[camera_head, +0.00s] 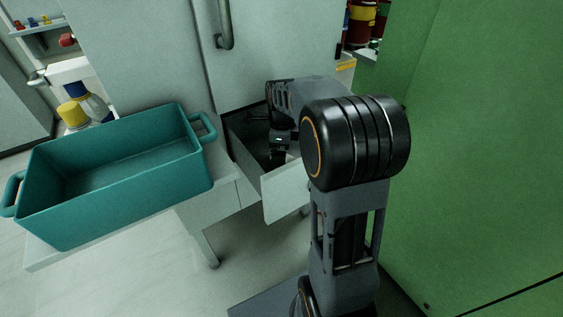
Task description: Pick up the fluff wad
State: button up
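I cannot make out the fluff wad in the head view. An open drawer (285,193) with a pale front sticks out below the grey-white cabinet. My arm reaches over the drawer, and my gripper (278,157) points down into it. The fingertips are dark and small against the dark drawer inside, so I cannot tell whether they are open or hold anything. Much of the drawer's inside is in shadow or hidden behind my arm.
An empty-looking teal bin (130,205) with two handles stands on a white table (228,185) left of the drawer. A green wall (480,150) closes off the right side. Yellow and blue containers (75,112) stand behind the bin. Pale floor is clear at the lower left.

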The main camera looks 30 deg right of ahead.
notch_tip(320, 180, down, 5)
jog(key=shift+w+r+b, duration=0.1)
jog(key=shift+b, duration=0.7)
jog(key=shift+c, duration=0.3)
jog(key=c, duration=0.8)
